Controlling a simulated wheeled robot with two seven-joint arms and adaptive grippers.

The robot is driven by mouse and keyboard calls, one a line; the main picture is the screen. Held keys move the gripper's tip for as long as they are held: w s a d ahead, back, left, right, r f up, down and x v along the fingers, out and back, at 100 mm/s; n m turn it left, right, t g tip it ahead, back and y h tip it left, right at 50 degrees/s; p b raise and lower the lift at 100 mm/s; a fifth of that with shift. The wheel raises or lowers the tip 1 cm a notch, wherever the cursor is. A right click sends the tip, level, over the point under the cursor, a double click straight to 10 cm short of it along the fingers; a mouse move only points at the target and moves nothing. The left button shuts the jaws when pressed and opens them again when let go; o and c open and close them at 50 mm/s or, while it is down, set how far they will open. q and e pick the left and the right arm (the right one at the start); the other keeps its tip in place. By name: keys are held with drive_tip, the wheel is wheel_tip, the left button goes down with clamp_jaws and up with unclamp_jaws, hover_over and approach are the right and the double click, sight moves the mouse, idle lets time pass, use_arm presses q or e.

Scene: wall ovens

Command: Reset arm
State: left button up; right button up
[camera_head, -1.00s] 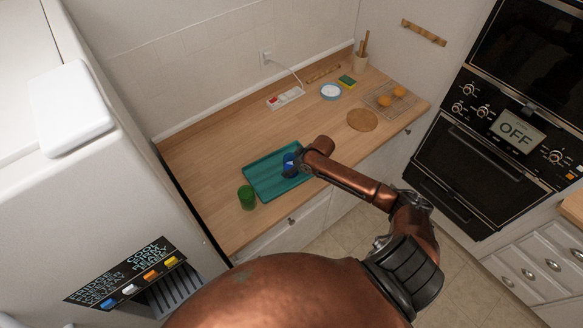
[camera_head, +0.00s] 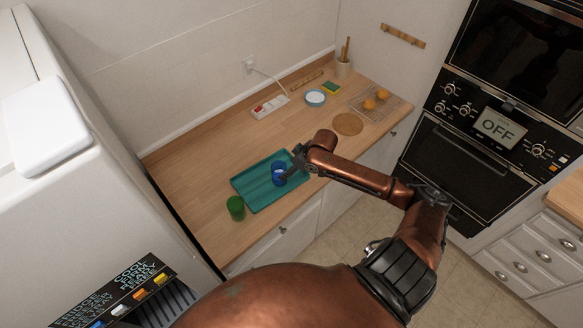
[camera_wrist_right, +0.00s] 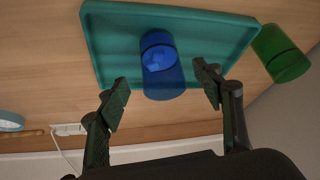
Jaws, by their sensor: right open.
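My right gripper (camera_head: 290,167) is over the teal tray on the counter, right beside a blue cup. In the right wrist view the gripper (camera_wrist_right: 163,88) is open, its two fingers spread on either side of the blue cup (camera_wrist_right: 163,75). The cup stands on the teal tray (camera_wrist_right: 115,50), and in the head view the cup (camera_head: 279,172) is partly covered by the gripper. I cannot tell whether a finger touches the cup. The tray also shows in the head view (camera_head: 262,198). My left gripper is not in view.
A green cup (camera_head: 236,207) stands on the counter just left of the tray. Wall ovens (camera_head: 470,150) stand right; a white fridge (camera_head: 50,220) stands left.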

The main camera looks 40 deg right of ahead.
drive_tip(key=shift+v, duration=1.1)
